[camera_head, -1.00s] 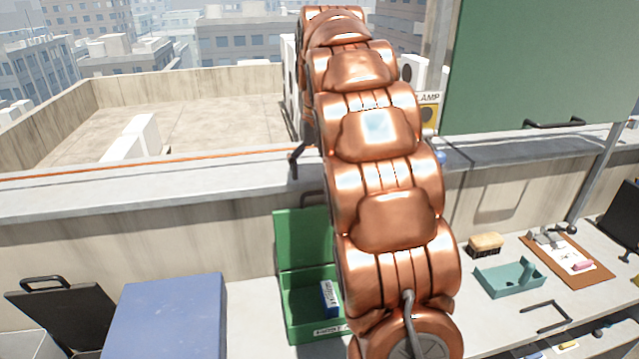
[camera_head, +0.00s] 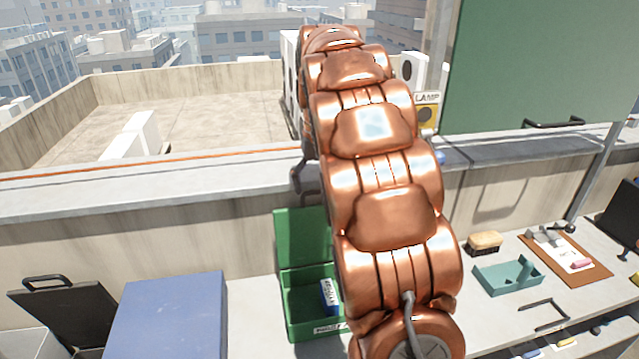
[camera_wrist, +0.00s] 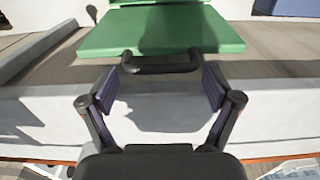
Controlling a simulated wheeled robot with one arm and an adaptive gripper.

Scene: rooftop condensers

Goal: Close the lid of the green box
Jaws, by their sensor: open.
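The green box (camera_head: 297,333) stands on the bench with its lid (camera_head: 303,235) raised open at the back. A small blue-and-white item (camera_head: 328,296) is inside. My arm hides the box's right side. In the wrist view the green lid (camera_wrist: 160,32) has a dark bar handle (camera_wrist: 160,67) on its edge. My gripper (camera_wrist: 158,86) is open, with one finger to each side of the handle. I cannot tell whether either finger touches it. In the head view only a dark part of my gripper (camera_head: 298,177) shows, close to the lid's top edge.
A blue box lid (camera_head: 170,315) and an open black lid (camera_head: 68,310) are to the left. A brush (camera_head: 485,243), a teal tray (camera_head: 508,277) and a brown clipboard (camera_head: 565,260) lie to the right. The parapet (camera_head: 150,192) runs behind the bench.

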